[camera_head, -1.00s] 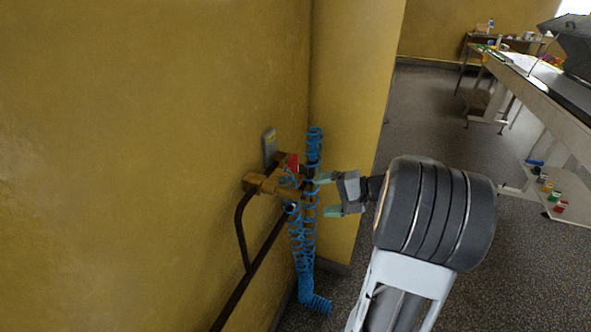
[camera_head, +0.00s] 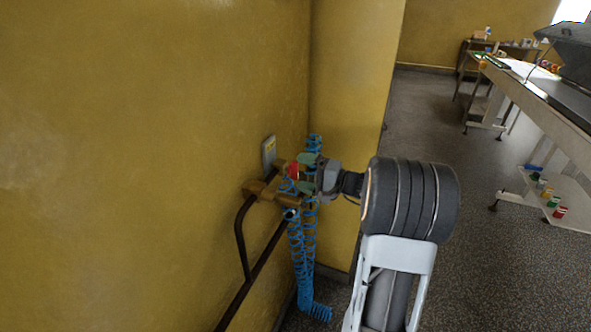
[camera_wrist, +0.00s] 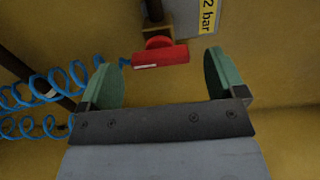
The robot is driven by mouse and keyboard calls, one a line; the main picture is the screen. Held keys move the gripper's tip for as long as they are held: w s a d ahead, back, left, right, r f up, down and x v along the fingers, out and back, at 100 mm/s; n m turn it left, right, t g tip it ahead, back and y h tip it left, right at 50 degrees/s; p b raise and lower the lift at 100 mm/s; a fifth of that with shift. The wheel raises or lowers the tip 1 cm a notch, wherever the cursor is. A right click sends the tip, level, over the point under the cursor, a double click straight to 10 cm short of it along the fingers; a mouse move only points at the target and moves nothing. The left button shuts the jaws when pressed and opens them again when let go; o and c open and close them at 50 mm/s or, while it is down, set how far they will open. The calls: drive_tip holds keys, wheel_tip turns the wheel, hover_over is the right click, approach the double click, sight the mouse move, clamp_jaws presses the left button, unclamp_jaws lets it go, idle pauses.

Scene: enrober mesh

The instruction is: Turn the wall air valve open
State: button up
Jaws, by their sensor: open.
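The air valve's red handle (camera_head: 293,171) sits on brass fittings (camera_head: 262,191) on the yellow wall. In the wrist view the red handle (camera_wrist: 160,57) lies crosswise, just beyond the fingertips and between their lines. My gripper (camera_head: 304,174) is at the valve from the right, with its green fingers apart. In the wrist view my gripper (camera_wrist: 166,72) is open and the space between its fingers is empty. The head view does not show clearly whether a finger touches the handle.
A blue coiled hose (camera_head: 297,255) hangs below the valve, close to my gripper; it shows at left in the wrist view (camera_wrist: 40,92). A dark pipe (camera_head: 245,290) runs down the wall. A grey plate (camera_head: 269,151) is above the valve. A long table (camera_head: 545,95) stands far right.

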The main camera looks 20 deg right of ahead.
sight(295, 171)
drive_tip(key=shift+x, duration=1.5)
drive_tip(key=c, duration=0.9)
